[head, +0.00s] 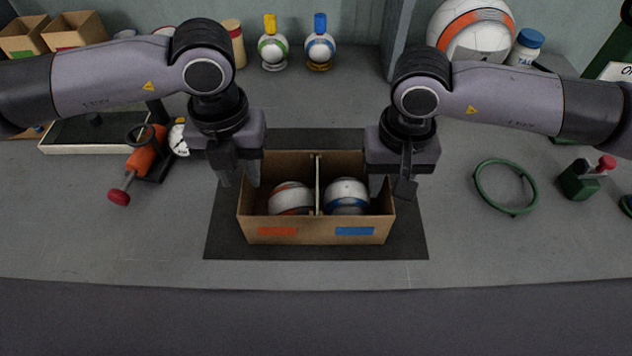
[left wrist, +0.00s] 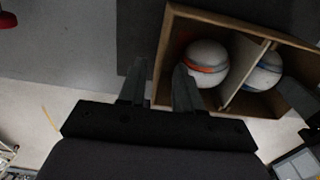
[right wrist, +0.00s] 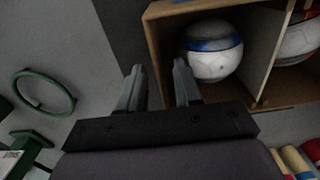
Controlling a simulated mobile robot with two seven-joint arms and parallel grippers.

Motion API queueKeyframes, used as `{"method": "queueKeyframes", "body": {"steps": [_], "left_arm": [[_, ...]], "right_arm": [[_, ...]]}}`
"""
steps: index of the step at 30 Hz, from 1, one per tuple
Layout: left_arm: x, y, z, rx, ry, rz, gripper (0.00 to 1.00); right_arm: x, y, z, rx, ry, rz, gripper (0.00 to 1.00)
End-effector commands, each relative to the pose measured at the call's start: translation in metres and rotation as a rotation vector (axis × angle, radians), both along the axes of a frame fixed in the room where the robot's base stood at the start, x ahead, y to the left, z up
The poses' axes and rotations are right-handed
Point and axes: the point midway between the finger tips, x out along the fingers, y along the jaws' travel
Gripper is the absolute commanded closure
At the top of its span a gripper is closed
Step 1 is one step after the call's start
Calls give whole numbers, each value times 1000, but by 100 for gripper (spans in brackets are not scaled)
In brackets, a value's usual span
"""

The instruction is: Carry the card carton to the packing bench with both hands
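The card carton (head: 317,233) is open-topped and sits on a dark mat (head: 230,250). A divider (head: 317,180) splits it in two. A white ball with orange (head: 291,197) is in the left compartment; one with blue (head: 346,194) is in the right. My left gripper (head: 237,180) is at the carton's left wall, open, one finger outside and one inside. My right gripper (head: 390,188) is likewise open at the right wall. The wrist views show a clear gap between the fingers of the left gripper (left wrist: 158,88) and the right gripper (right wrist: 157,88).
A green ring (head: 506,187) and a green block with a red knob (head: 583,180) lie to the right. Two balls on stands (head: 273,48) (head: 319,48) are behind. The bench front (head: 320,272) is clear.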

Motion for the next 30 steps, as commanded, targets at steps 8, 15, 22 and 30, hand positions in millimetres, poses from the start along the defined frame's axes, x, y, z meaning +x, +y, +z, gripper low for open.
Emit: {"method": "queueKeyframes", "body": {"steps": [8,15,22,30], "left_arm": [[0,0,51,0,-2,0,66],[0,0,63,1,1,0,66],[0,0,63,1,1,0,66],[0,0,63,1,1,0,66]], "right_arm": [[0,0,0,0,0,0,66],[1,1,8,2,-2,0,66],[1,0,52,1,-6,0,66],[0,0,103,0,-2,0,66]]}}
